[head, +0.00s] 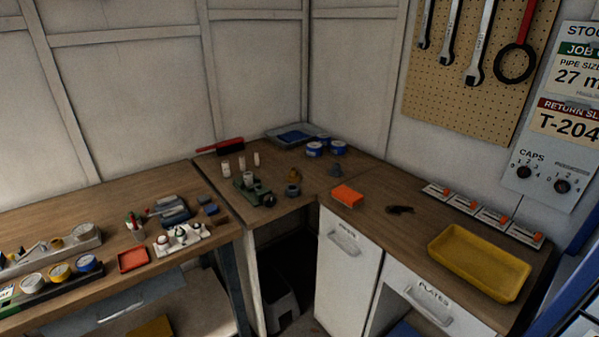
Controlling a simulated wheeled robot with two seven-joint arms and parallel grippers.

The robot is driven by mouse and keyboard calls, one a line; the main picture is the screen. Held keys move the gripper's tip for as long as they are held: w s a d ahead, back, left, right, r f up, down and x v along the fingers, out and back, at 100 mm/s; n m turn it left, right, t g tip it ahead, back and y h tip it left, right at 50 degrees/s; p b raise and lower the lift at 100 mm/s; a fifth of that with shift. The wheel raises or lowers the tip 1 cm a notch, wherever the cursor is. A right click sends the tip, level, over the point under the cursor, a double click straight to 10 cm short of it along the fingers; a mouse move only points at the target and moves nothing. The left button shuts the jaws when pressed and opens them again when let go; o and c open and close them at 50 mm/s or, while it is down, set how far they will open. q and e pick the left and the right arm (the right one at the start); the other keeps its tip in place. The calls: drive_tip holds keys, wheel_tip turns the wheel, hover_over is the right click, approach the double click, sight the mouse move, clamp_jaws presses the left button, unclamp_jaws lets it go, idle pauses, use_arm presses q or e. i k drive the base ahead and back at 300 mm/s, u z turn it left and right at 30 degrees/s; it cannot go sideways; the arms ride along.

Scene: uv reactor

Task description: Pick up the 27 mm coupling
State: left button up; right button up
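Neither of my grippers shows in the head view. Several small fittings stand on the corner workbench (310,185). A dark grey ring-like fitting (293,190) stands near its front edge, with a brown one (282,187) just behind it. Another dark grey fitting (336,170) sits further right. I cannot read any size on them, so I cannot tell which is the 27 mm coupling. The job board (580,70) on the right wall reads pipe size 27, its edge cut off.
A green vise (252,190) and white cylinders (226,170) stand beside the fittings. An orange block (347,195), a yellow tray (480,262) and blue tins (338,148) share the bench. The left bench (110,225) is crowded.

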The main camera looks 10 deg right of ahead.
sight(248, 179)
drive_tip(key=z, duration=0.3)
drive_tip(key=i, duration=1.05)
drive_tip(key=u, duration=0.1)
